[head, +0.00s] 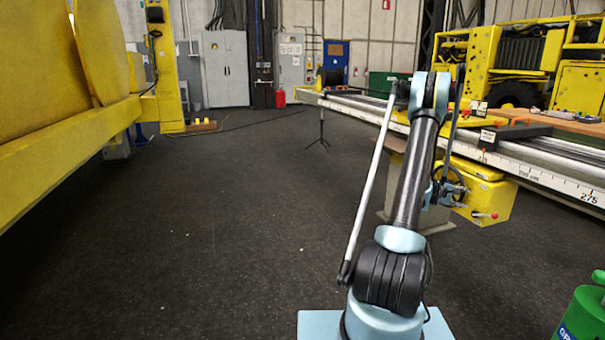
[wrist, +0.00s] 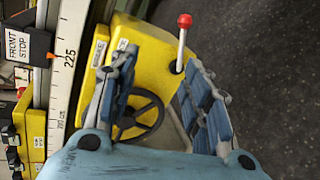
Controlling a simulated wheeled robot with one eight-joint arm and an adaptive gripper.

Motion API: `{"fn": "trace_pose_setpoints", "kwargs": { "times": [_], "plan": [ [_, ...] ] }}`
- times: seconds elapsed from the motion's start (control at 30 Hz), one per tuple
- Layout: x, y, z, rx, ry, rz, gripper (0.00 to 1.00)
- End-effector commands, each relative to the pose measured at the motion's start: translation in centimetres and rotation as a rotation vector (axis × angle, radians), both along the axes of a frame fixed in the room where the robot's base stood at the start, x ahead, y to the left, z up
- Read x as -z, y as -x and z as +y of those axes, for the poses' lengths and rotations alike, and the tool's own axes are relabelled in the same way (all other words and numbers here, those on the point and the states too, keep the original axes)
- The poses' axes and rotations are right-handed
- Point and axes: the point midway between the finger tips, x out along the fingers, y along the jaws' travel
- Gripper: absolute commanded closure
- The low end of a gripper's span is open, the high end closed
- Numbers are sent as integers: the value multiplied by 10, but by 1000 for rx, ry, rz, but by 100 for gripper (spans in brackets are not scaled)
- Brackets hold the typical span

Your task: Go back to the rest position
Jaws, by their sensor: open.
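My gripper (wrist: 162,108) is open and empty in the wrist view, its two blue padded fingers apart. Between and beyond the fingers is a yellow box (wrist: 150,42) with a black handwheel (wrist: 140,116) and a red-knobbed lever (wrist: 183,30). In the head view my arm rises from its light-blue base and bends over at the top. The gripper itself is small and dark beside the box in the head view, partly hidden by my arm.
A long rail with a measuring scale (head: 555,183) runs along the right side. A "FRONT STOP" block (wrist: 24,45) sits on it. A large yellow structure (head: 60,150) fills the left. A green canister (head: 585,315) stands at the lower right. The dark floor (head: 200,220) is clear in the middle.

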Motion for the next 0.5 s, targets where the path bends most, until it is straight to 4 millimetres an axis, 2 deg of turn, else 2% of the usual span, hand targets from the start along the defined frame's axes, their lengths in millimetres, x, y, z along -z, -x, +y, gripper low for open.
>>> {"fn": "trace_pose_setpoints", "kwargs": {
  "times": [0.1,0.5],
  "plan": [
    [-25,3,25,4,-54,-33,56],
    [-88,31,107,28,-242,-131,56]
  ]
}}
